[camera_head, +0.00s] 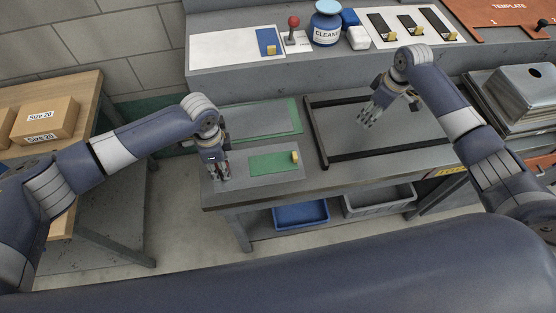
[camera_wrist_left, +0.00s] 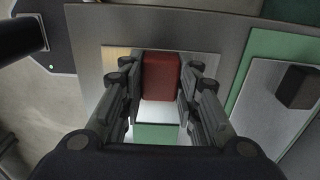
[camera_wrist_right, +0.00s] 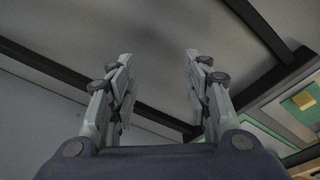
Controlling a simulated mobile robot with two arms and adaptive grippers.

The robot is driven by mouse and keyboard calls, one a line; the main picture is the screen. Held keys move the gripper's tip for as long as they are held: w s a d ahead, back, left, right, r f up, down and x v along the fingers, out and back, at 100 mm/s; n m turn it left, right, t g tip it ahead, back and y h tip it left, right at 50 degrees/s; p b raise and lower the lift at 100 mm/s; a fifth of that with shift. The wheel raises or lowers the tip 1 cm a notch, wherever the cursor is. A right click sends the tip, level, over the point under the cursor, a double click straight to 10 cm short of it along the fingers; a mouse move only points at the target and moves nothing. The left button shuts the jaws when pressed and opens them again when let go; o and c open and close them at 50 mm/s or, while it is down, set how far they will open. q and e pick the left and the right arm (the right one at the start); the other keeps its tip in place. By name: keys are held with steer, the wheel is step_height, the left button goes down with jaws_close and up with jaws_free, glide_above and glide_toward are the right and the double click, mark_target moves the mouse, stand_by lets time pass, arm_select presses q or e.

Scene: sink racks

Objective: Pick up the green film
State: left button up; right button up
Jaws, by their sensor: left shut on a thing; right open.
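The green film (camera_head: 270,163) lies flat on a grey plate (camera_head: 285,178) at the left front of the bench, with a yellow block (camera_head: 295,157) at its right end. Green with a yellow block (camera_wrist_right: 303,98) also shows in the right wrist view. My left gripper (camera_head: 220,174) points down beside the film's left end, apart from the yellow block. In the left wrist view it (camera_wrist_left: 160,88) is shut on a red block (camera_wrist_left: 160,75); a green patch (camera_wrist_left: 155,132) shows below. My right gripper (camera_head: 369,117) is open and empty above the black frame (camera_head: 320,145).
A larger green-edged sheet (camera_head: 262,118) lies behind the film. Cardboard boxes (camera_head: 48,121) stand at left. Metal pans (camera_head: 515,105) are at right. Bins (camera_head: 300,215) sit underneath.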

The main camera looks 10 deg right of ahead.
steer(key=s+a+r+n+g, duration=0.1)
steer(key=a+r+n, duration=0.1)
steer(key=a, duration=0.5)
steer(key=a+r+n, duration=0.2)
steer(key=a+n, duration=0.1)
steer(key=a, duration=0.5)
step_height(320, 180, up, 4)
steer(key=n+h, duration=0.1)
steer(key=n, duration=0.4)
glide_above(293, 155)
steer(key=shift+g, duration=0.4)
steer(key=f, duration=0.6)
steer(key=shift+a, duration=0.2)
steer(key=shift+d+f, duration=0.15)
steer(key=shift+f, duration=1.25)
steer(key=shift+d+f, duration=0.1)
steer(key=shift+f, duration=1.3)
steer(key=shift+c, duration=0.6)
steer(key=c, duration=0.8)
